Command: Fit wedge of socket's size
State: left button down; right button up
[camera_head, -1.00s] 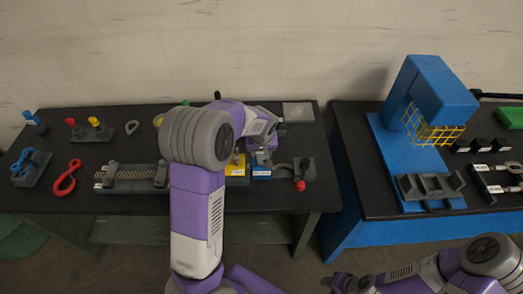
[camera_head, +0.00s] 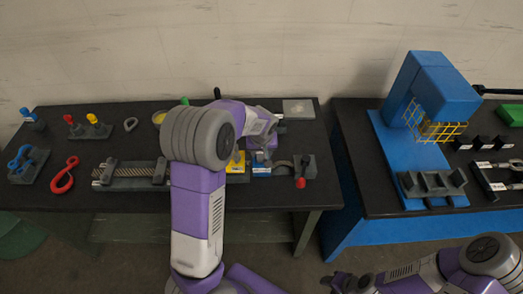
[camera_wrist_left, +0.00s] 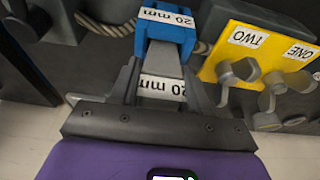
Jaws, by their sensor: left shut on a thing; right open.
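In the left wrist view a blue socket (camera_wrist_left: 177,38) carries a "20 mm" label; it also shows in the head view (camera_head: 261,171). A grey wedge (camera_wrist_left: 163,60), also labelled "20 mm", points toward it and its far end meets the socket's opening. How deep it sits, I cannot tell. My left gripper (camera_wrist_left: 162,80) is shut on the wedge, with one finger on each side. In the head view my left gripper (camera_head: 262,157) is partly hidden by its own arm, over the socket. My right gripper (camera_head: 338,284) is open at the bottom edge, away from the table.
A yellow block (camera_wrist_left: 262,55) with "ONE" and "TWO" labels and grey knobs stands close beside the socket. A red-tipped lever (camera_head: 300,182) stands right of the socket. A rope fixture (camera_head: 130,172) and red hook (camera_head: 64,176) lie left. A blue machine (camera_head: 436,90) stands on the right table.

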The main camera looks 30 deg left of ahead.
pick_arm(q)
jog(key=shift+f+b, duration=0.45)
jog(key=shift+f, duration=0.1)
jog(key=shift+c, duration=2.3)
grip_release()
jog(key=v, duration=0.7)
jog(key=shift+r+p, duration=0.35)
jog(key=shift+p, duration=0.1)
